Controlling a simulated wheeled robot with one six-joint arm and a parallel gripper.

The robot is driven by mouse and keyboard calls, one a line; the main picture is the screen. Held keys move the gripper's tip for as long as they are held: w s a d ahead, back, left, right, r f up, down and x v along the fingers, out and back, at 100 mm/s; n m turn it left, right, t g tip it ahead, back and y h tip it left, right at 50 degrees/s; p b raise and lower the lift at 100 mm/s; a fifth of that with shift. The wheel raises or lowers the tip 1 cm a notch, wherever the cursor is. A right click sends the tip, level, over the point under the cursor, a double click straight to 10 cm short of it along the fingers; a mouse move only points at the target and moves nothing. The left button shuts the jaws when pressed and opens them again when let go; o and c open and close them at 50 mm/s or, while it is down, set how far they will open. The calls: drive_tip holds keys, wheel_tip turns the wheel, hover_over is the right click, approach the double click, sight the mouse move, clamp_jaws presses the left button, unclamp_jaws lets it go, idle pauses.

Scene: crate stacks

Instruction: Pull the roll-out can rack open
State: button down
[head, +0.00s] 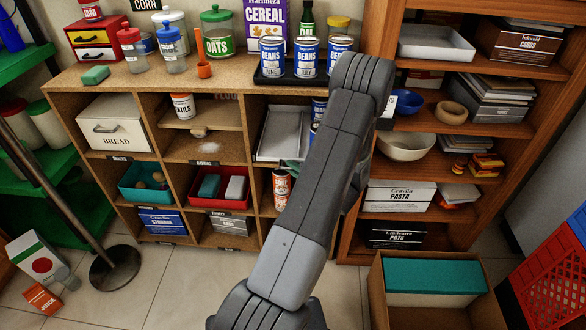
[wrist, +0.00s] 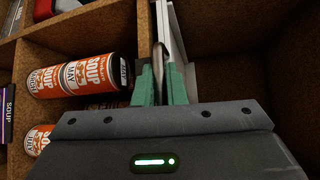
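The roll-out can rack appears as a pale grey tray (head: 283,132) in a cubby of the wooden shelf, left of my arm in the head view. Its pale front edge (wrist: 173,28) shows at the top of the wrist view. My gripper (wrist: 161,78) has its two green fingers close together on either side of a thin metal handle (wrist: 160,56) at the rack's front. The handle seems to fill the gap between them. In the head view my forearm hides most of the gripper and the right side of the rack.
Orange and white soup cans (wrist: 75,76) lie beside the fingers in the wrist view; soup cans also show below the rack (head: 281,183). Blue bean cans stand on a dark tray (head: 262,81) above. An open cardboard box (head: 377,300) stands at lower right. Floor at lower left is partly clear.

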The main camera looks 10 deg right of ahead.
drive_tip(key=shift+s, duration=0.15)
drive_tip(key=s+a+b, duration=0.3)
drive_tip(key=s+b, duration=0.3)
drive_tip(key=s, duration=0.4)
drive_tip(key=s+a+b, duration=0.3)
drive_tip(key=s+b, duration=0.2)
drive_tip(key=s, duration=0.6)
drive_tip(key=shift+b, duration=0.4)
drive_tip(key=shift+a, duration=0.1)
drive_tip(key=c, duration=1.5)
unclamp_jaws()
drive_tip(key=shift+s, duration=0.15)
drive_tip(key=p+v, duration=0.2)
drive_tip(key=v, duration=1.1)
drive_tip(key=shift+s, duration=0.3)
drive_tip(key=shift+r, duration=0.1)
